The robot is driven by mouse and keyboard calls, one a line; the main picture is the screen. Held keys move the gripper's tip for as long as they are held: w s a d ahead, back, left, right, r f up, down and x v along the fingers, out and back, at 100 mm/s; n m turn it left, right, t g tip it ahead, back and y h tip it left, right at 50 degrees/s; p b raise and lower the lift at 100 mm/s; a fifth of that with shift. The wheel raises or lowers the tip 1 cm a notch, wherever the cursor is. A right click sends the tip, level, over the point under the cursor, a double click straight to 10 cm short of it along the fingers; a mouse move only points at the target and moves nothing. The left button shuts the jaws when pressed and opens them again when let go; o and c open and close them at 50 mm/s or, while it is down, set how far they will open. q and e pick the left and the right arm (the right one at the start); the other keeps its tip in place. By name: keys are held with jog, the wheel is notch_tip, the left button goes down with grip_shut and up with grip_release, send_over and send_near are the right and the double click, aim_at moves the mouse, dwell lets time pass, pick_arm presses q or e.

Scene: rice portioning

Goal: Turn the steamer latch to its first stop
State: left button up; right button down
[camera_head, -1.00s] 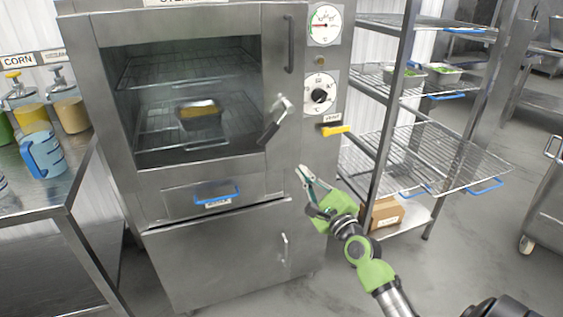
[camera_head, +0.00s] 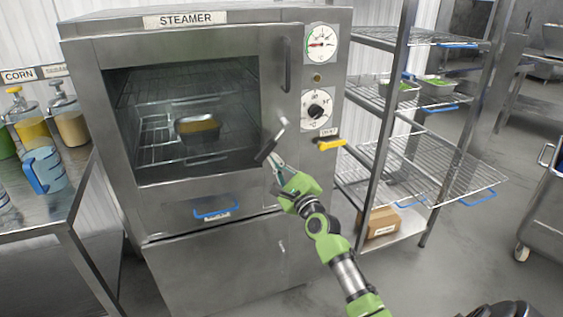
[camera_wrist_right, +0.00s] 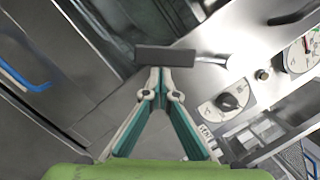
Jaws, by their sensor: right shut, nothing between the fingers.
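The steamer (camera_head: 185,215) stands in the middle of the head view with its windowed door closed. Its latch (camera_head: 266,151) sits at the right edge of the door, a dark grip slanting down-left from a silver lever. In the right wrist view the latch's dark grip (camera_wrist_right: 165,57) lies across the picture just beyond my fingertips. My right gripper (camera_head: 277,171) is shut and empty, just below the latch; its fingertips (camera_wrist_right: 158,76) come together close to the grip. I cannot tell whether they touch it. My left gripper is not in view.
The control panel has a dial (camera_head: 317,110), a gauge (camera_head: 320,44) and a yellow lever (camera_head: 331,144). A wire rack (camera_head: 437,168) with trays stands at right. A counter (camera_head: 75,214) with a blue-handled jug (camera_head: 45,170) is at left. A pan (camera_head: 198,130) shows through the window.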

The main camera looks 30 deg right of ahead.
jog(key=shift+w+f, duration=0.1)
jog(key=shift+w+a+r+m+p, duration=0.15)
jog(key=shift+a+r+m+p, duration=0.25)
jog(key=shift+a+r+p, duration=0.15)
jog(key=shift+f, duration=0.2)
